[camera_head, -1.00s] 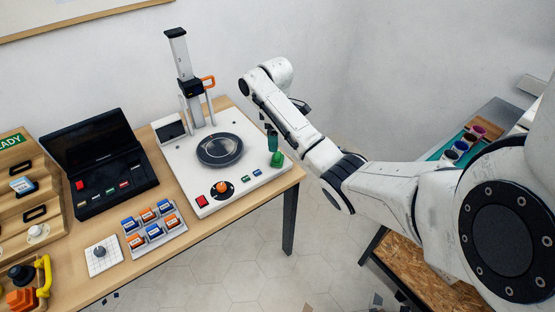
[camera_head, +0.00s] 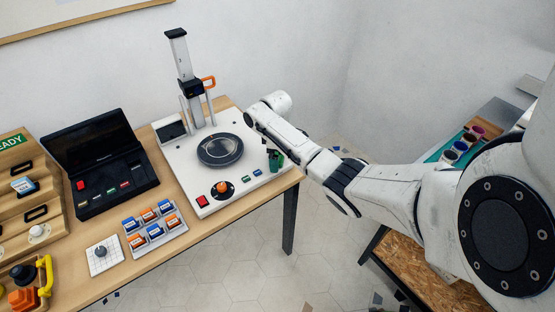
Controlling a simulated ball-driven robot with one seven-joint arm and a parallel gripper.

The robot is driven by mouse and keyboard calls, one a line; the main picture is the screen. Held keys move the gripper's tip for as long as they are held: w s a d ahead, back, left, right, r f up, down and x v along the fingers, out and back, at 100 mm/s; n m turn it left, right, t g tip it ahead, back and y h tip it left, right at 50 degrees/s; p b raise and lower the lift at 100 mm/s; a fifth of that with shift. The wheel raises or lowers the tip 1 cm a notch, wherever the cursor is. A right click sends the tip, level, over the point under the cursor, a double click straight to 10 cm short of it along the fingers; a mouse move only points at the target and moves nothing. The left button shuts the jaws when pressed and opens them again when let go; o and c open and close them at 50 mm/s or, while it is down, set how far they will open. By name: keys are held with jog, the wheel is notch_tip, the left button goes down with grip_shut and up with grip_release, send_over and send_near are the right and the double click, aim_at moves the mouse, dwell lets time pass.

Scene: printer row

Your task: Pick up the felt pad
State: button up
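I cannot surely pick out the felt pad. A small green piece (camera_head: 277,164) stands at the right corner of the white printer base (camera_head: 190,170); it is too small to tell whether it is the pad. The white end of my arm hangs over that corner. My gripper is mostly hidden behind my arm; small dark parts that may be its fingers show just above and beside the green piece. Whether they touch it, or are open or shut, I cannot tell.
The printer has a round dark plate (camera_head: 220,150) and an upright column (camera_head: 184,75). A black open case (camera_head: 100,165), a tray of orange and blue blocks (camera_head: 150,225) and a white gridded tile (camera_head: 104,255) stand to the left. A second bench with pots (camera_head: 461,147) is at right.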

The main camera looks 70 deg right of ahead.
jog(key=c, duration=1.2)
jog(key=shift+r, duration=0.1)
jog(key=shift+w+r, duration=0.1)
jog(key=shift+r, duration=0.4)
jog(key=shift+s+a+r+p, duration=1.2)
jog(key=shift+s+a+r, duration=0.45)
jog(key=shift+r, duration=0.35)
jog(key=shift+s+a+r+p, duration=1.25)
jog(key=shift+s+a+r, duration=0.2)
jog(key=shift+a+r, duration=0.5)
jog(key=shift+s+a+r+p, duration=1.2)
jog(key=shift+s+a+r, duration=0.45)
jog(key=shift+r, duration=0.35)
jog(key=shift+w, duration=0.1)
